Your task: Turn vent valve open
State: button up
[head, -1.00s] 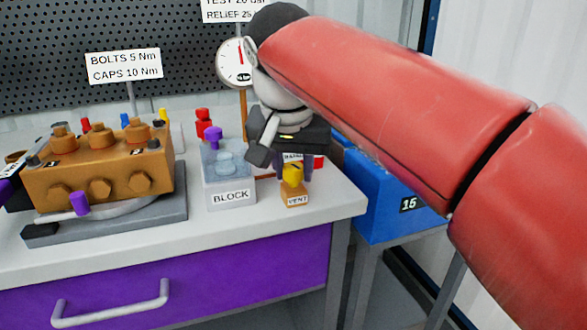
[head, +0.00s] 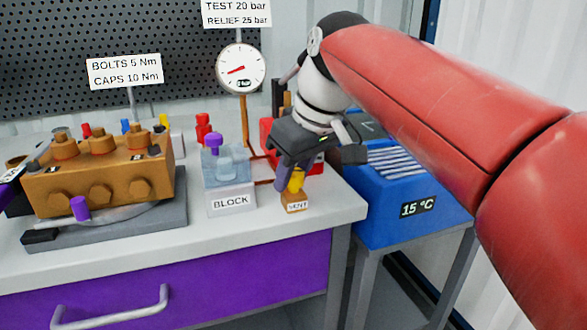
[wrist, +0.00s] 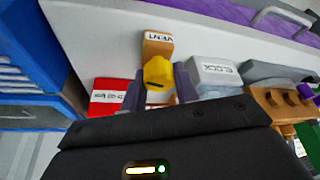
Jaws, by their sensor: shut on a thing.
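The vent valve is a small brass-coloured block (head: 294,206) labelled VENT with a yellow handle (head: 296,181) on it, near the bench's right front corner. In the wrist view the yellow handle (wrist: 158,72) sits between my two purple-grey fingers, with the VENT block (wrist: 157,43) just beyond. My gripper (wrist: 159,88) is shut on the handle. In the head view my gripper (head: 287,182) comes down from above and hides part of the handle. A round pressure gauge (head: 241,69) stands behind on a copper pipe; its red needle points to the lower left.
A clear block on a white BLOCK base (head: 231,200) stands just left of the valve. A red box (wrist: 105,97) is close behind it. A blue 15 °C bin (head: 405,205) stands right of the bench.

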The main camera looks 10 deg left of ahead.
jog(key=n+g, duration=0.1)
jog(key=n, duration=0.2)
jog(key=shift+n+p, duration=0.3)
jog(key=shift+n+g+y, duration=0.3)
jog(key=o, duration=1)
jog(key=v, duration=0.7)
jog(key=shift+d+r, duration=0.15)
jog(key=shift+r, duration=0.15)
